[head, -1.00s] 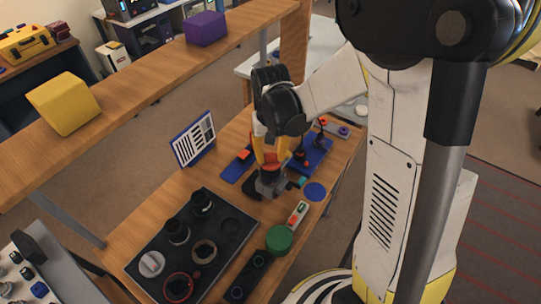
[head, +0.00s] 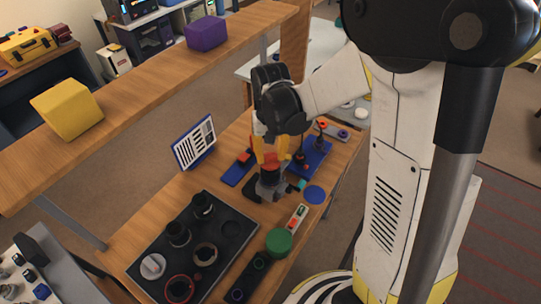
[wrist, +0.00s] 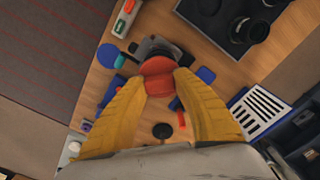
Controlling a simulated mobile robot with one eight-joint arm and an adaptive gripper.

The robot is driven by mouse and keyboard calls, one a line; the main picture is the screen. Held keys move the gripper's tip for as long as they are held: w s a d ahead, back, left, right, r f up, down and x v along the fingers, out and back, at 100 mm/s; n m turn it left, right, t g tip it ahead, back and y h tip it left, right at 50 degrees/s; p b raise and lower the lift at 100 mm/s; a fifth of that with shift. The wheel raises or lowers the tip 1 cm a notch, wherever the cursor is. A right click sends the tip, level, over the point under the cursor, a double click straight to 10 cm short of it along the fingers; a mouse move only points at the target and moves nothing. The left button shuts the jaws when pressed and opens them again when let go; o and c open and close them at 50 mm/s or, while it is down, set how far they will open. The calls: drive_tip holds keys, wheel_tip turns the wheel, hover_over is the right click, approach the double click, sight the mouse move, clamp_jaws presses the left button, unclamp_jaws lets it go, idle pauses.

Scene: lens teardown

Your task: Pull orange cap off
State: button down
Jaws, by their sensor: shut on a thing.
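My gripper (head: 270,157) is above the dark lens (head: 268,186), which stands upright in a black holder on the wooden table. In the wrist view, the yellow fingers of my gripper (wrist: 160,86) are closed on both sides of the orange-red cap (wrist: 159,84). The cap also shows between the fingertips in the head view (head: 270,158). A red rounded part (wrist: 157,66) shows just beyond it, at the top of the lens (wrist: 153,47). I cannot tell whether the cap and this red part are joined or slightly apart.
A black tray (head: 227,238) with several rings and lens parts lies at the left front. A green cylinder (head: 279,241) and a blue disc (head: 314,194) are on the right. A striped panel (head: 195,143) stands behind. A wooden shelf (head: 150,72) crosses above.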

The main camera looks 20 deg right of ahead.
sight(271, 155)
drive_tip(key=shift+r+p, duration=1.05)
drive_tip(key=shift+r, duration=0.7)
